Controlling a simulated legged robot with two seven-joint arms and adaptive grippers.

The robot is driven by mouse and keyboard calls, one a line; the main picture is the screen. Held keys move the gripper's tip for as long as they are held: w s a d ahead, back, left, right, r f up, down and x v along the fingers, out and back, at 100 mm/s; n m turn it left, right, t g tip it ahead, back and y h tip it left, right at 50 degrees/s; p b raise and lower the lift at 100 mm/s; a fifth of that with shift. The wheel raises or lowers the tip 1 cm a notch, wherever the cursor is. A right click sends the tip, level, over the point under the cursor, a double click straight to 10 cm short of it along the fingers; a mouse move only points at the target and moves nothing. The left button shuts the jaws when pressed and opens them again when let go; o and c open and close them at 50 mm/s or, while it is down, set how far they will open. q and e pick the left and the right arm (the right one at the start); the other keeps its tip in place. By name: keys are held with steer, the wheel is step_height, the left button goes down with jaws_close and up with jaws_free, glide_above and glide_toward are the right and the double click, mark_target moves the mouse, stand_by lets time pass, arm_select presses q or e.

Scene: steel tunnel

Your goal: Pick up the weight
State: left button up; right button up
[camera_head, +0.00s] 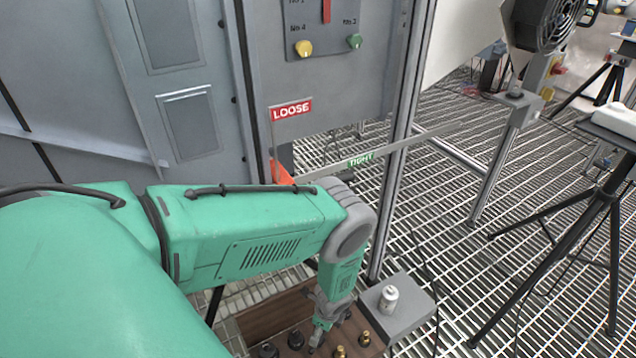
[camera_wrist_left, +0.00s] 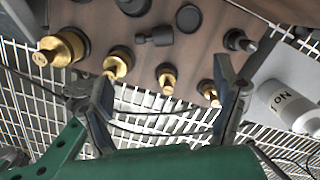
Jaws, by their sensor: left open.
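Several brass weights with knobs stand in a row on a brown board (camera_head: 262,318); one brass weight (camera_head: 365,338) shows in the head view. In the left wrist view, two small brass weights, one near the middle (camera_wrist_left: 167,80) and one to its right (camera_wrist_left: 209,93), appear between the fingers. Larger brass weights (camera_wrist_left: 118,62) (camera_wrist_left: 62,47) are to the left. Several black weights (camera_wrist_left: 155,36) are also on the board. My left gripper (camera_head: 318,335) points down over the board; its fingers (camera_wrist_left: 164,84) are open, and no weight is visibly gripped. My right gripper is not in view.
A white labelled cylinder (camera_head: 389,298) stands on a grey block (camera_head: 408,312) right of the board. A grey cabinet (camera_head: 190,110) and a metal post (camera_head: 398,160) are behind. A black tripod (camera_head: 590,215) stands at the right on the grating floor.

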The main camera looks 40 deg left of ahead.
arm_select(q)
steer(key=shift+m, duration=0.7)
steer(key=f+b, duration=0.1)
steer(key=f, duration=0.2)
steer(key=f+b, duration=0.2)
steer(key=f, duration=0.1)
steer(key=a+f+b, duration=0.1)
steer(key=f, duration=0.1)
steer(key=shift+s+a+f+b, duration=0.1)
steer(key=shift+s+f+b, duration=0.05)
steer(key=shift+f+b, duration=0.2)
steer(key=f+b, duration=0.2)
steer(key=f, duration=0.1)
steer(key=s+f, duration=0.1)
steer(key=f, duration=0.1)
steer(key=shift+a+b, duration=0.2)
steer(key=shift+b, duration=0.2)
steer(key=shift+w, duration=0.1)
steer(key=shift+c, duration=0.3)
steer(key=c, duration=1.4)
